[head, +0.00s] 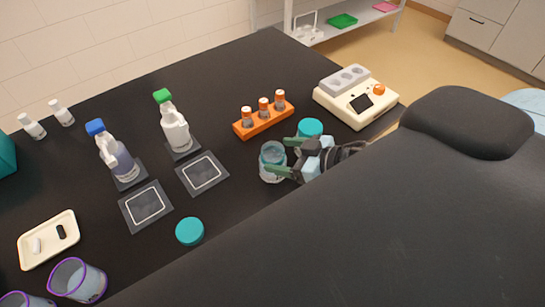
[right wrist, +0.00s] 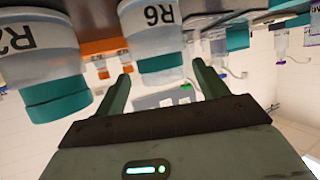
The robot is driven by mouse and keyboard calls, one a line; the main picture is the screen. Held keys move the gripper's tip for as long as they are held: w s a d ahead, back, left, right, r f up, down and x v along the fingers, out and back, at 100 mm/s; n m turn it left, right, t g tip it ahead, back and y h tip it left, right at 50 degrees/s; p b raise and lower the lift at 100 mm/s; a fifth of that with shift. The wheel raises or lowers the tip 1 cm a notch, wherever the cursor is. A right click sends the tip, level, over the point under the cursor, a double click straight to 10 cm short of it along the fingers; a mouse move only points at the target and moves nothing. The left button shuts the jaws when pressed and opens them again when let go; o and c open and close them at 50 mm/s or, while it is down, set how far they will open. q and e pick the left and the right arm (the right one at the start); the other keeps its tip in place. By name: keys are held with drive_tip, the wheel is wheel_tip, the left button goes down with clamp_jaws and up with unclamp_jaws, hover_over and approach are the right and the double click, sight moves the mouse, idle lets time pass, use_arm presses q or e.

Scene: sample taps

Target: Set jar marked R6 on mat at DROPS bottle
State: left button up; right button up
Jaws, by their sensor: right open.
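The jar marked R6 (right wrist: 155,35) stands between the spread fingers of my right gripper (right wrist: 160,66), its label facing the wrist camera. In the head view a clear jar with a dull teal top (head: 272,161) stands at the tips of my open right gripper (head: 279,155). Whether a finger touches it I cannot tell. A blue-capped bottle (head: 117,158) and a green-capped bottle (head: 174,128) stand on dark pads, their labels unreadable here. Before them lie two dark mats with white square outlines, a left one (head: 128,211) and a right one (head: 188,180). My left gripper is out of view.
Another teal-lidded jar (head: 310,128) stands close behind my right gripper. An orange rack with vials (head: 263,122) and a cream device (head: 357,100) stand farther back. A cream tray (head: 30,258) and purple-rimmed cups (head: 80,283) are at left.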

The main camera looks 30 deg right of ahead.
sight(265, 151)
drive_tip(key=shift+x, duration=2.5)
drive_tip(key=shift+a+r, duration=0.1)
drive_tip(key=shift+r, duration=0.05)
drive_tip(key=c, duration=1.5)
drive_tip(key=shift+r, duration=0.15)
